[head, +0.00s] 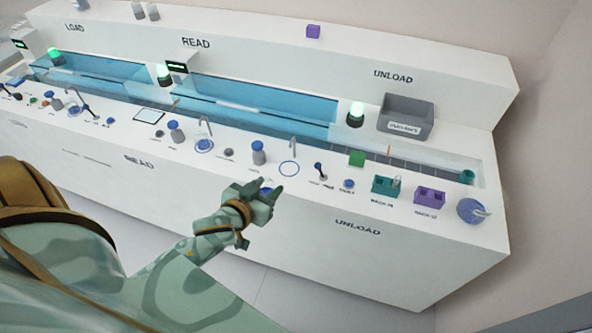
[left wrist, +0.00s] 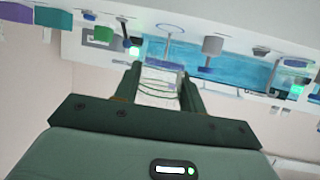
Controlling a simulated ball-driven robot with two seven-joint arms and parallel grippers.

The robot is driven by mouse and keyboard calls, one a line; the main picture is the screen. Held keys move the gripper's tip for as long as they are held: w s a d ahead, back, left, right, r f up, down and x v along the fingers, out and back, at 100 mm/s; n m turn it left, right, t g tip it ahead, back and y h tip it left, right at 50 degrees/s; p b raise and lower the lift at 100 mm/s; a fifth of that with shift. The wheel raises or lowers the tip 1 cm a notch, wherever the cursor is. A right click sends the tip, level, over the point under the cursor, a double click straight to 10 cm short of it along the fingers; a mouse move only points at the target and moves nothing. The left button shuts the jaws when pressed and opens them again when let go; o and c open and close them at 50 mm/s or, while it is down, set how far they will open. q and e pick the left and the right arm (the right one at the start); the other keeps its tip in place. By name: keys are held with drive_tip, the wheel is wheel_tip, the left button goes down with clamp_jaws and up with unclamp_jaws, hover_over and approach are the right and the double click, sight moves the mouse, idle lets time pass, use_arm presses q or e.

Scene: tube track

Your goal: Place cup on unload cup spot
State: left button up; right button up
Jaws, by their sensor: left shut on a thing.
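My left gripper (head: 266,188) reaches in over the front edge of the white console, near the UNLOAD end. It is shut on a clear cup (left wrist: 160,82), which shows between the fingers in the left wrist view. In the head view the fingers mostly hide the cup; only a bit of blue shows between them. A blue ring outline (head: 289,168) on the counter lies just beyond and right of the gripper, apart from it; it also shows in the left wrist view (left wrist: 169,29). I see nothing standing inside the ring. My right gripper is not in view.
A grey and blue dispenser (head: 258,153) stands left of the ring, and a thin tap (head: 294,146) behind it. A small lever (head: 319,171), a green block (head: 357,158), a teal rack (head: 386,185) and a purple rack (head: 430,196) stand to the right.

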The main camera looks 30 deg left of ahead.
use_arm(q)
drive_tip(key=s+a+f, duration=0.2)
drive_tip(key=s+f, duration=0.1)
drive_tip(key=f, duration=0.1)
drive_tip(key=b, duration=0.3)
approach(290, 168)
drive_tip(key=shift+h, duration=0.4)
drive_tip(key=w, duration=0.5)
drive_tip(key=shift+w+a+r, duration=0.35)
drive_tip(key=shift+a, duration=0.05)
drive_tip(key=w, duration=0.3)
drive_tip(key=shift+w+a+f+b, duration=0.1)
drive_tip(key=shift+w+b, duration=0.25)
drive_tip(key=shift+b, duration=0.05)
drive_tip(key=shift+s+f+b, duration=0.1)
drive_tip(key=shift+f+b, duration=0.25)
drive_tip(key=shift+f, duration=0.4)
drive_tip(key=shift+r, duration=0.15)
drive_tip(key=o, duration=1)
drive_tip(key=shift+c, duration=0.2)
